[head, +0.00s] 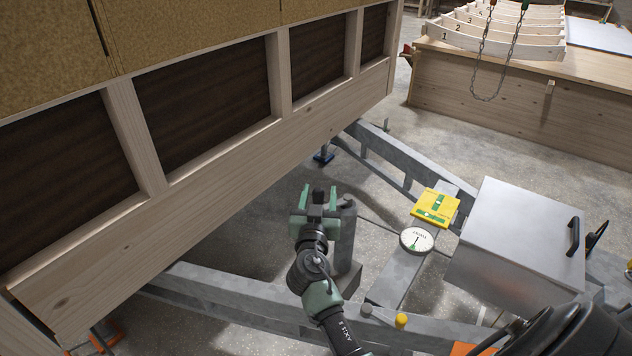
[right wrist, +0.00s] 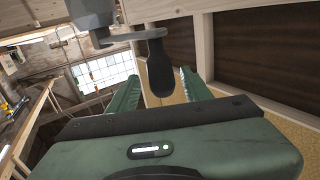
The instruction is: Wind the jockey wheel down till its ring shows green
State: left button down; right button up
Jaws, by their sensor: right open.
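My right gripper (head: 319,194) is open in the head view, its fingers upright beside a grey post (head: 347,238) that looks like the jockey wheel's tube. In the right wrist view a grey crank arm (right wrist: 128,38) runs from the post's head (right wrist: 90,14) to a dark hanging grip (right wrist: 159,66). The grip appears between the two open fingers of the right gripper (right wrist: 158,88); I cannot tell whether they touch. The wheel and the colour of its ring cannot be made out. My left gripper is not in view.
A yellow level (head: 436,207) with green marks and a round white dial (head: 417,240) sit on the grey drawbar (head: 395,283). A metal box (head: 515,240) stands to their right. The wooden hut wall (head: 210,205) rises close on the left. A wooden bench (head: 510,95) stands behind.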

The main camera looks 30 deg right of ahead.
jog(key=x, duration=0.3)
jog(key=shift+w+d+f, duration=0.1)
jog(key=shift+w, duration=0.15)
jog(key=shift+c, duration=0.2)
grip_shut()
dwell(1.1)
